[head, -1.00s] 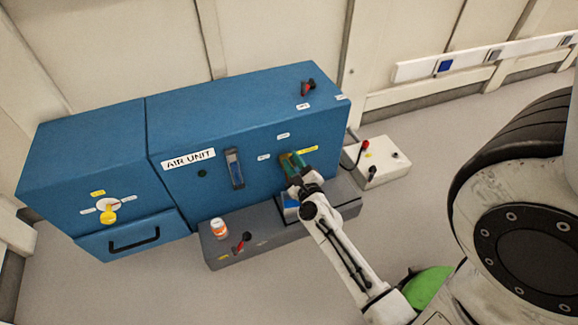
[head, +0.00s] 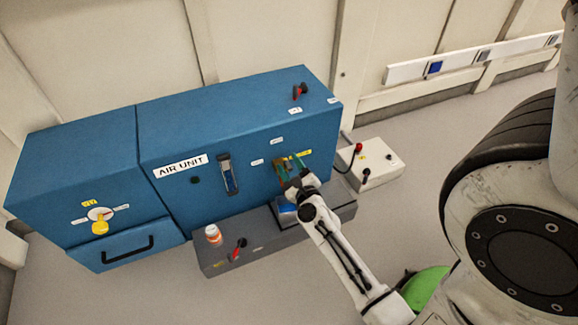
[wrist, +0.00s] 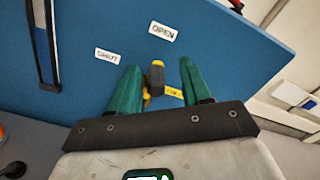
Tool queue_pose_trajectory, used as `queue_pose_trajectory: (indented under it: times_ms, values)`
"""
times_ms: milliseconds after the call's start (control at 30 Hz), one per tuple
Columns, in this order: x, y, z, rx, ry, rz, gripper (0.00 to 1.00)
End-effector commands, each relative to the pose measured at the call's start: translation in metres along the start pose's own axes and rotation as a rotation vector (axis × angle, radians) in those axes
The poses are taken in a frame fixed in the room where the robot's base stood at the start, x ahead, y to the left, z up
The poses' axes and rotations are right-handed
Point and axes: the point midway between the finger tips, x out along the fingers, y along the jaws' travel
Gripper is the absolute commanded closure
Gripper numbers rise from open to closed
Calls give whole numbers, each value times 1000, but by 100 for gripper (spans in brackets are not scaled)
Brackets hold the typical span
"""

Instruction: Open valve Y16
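A small valve handle (wrist: 155,78), dark grey with yellow parts, sticks out from the front of the blue air unit (head: 190,210). My gripper (wrist: 158,82) is open, with one green finger on each side of the handle and visible gaps between. In the head view my gripper (head: 287,164) is at the unit's front.
A grey plinth (head: 215,267) in front carries an orange-and-white bottle (head: 213,235) and a red lever (head: 238,248). Another red lever (head: 300,91) is on top of the unit. A yellow knob (head: 99,227) is at left. A pale box (head: 385,163) with knobs stands right.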

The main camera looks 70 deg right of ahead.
Motion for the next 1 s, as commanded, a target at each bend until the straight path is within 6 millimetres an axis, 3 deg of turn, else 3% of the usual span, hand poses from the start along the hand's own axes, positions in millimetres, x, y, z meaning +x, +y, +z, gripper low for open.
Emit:
queue_pose_trajectory:
  times_ms: [267, 700, 1000]
  values:
    - [-9, 0, -3, -3, 5, 0, 56]
    - [-83, 0, -1, -2, 2, 3, 56]
    - [-107, -1, -1, 0, 1, -1, 56]
